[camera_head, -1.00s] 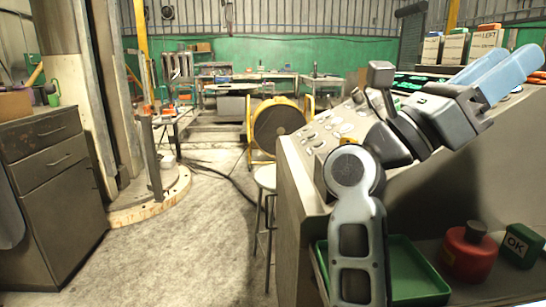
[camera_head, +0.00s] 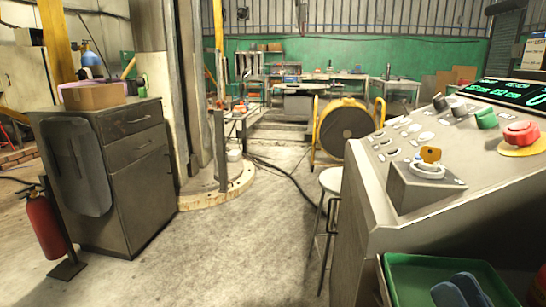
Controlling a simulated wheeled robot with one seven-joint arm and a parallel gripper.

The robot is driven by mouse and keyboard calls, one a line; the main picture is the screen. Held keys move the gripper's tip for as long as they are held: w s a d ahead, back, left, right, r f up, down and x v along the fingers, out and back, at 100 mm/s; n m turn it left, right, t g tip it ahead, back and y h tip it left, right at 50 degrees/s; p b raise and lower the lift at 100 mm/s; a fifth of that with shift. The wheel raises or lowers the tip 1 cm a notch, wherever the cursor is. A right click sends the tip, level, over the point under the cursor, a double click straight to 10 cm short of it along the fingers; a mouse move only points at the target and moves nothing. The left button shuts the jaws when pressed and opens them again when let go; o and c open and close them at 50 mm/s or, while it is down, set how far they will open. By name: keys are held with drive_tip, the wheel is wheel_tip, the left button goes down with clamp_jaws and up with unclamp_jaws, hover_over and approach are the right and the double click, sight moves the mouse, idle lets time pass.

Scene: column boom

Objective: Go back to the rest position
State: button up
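Two dark blue rounded tips, which look like the fingers of my gripper (camera_head: 460,291), show at the bottom edge of the view, in front of the green tray (camera_head: 408,268). The rest of the gripper and my arm are out of view. The tips are close together, but I cannot tell whether they are open or shut, and I see nothing between them. The grey control console (camera_head: 400,222) stands at the right, with its sloped panel unobstructed. Its red button (camera_head: 521,133), green knob (camera_head: 486,119) and yellow-tagged key switch (camera_head: 430,156) are visible.
A stool (camera_head: 330,180) stands left of the console. A metal cabinet (camera_head: 130,195) and a red fire extinguisher (camera_head: 46,225) are at the left. A column base (camera_head: 215,190) stands behind. A cable reel (camera_head: 345,130) is farther back.

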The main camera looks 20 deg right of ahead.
drive_tip(key=s+a+f+n+g+y, duration=0.1)
drive_tip(key=s+a+f+n+g, duration=0.1)
drive_tip(key=s+a+f+g, duration=0.45)
drive_tip(key=s+a+f+n+g+y, duration=0.1)
drive_tip(key=s+f+n+g, duration=0.25)
drive_tip(key=s+f, duration=0.6)
wheel_tip(320, 180, up, 14)
drive_tip(key=p, duration=1.3)
drive_tip(key=shift+f+m, duration=0.15)
drive_tip(key=shift+m, duration=0.3)
drive_tip(key=shift+w+d, duration=0.1)
drive_tip(key=shift+d, duration=0.05)
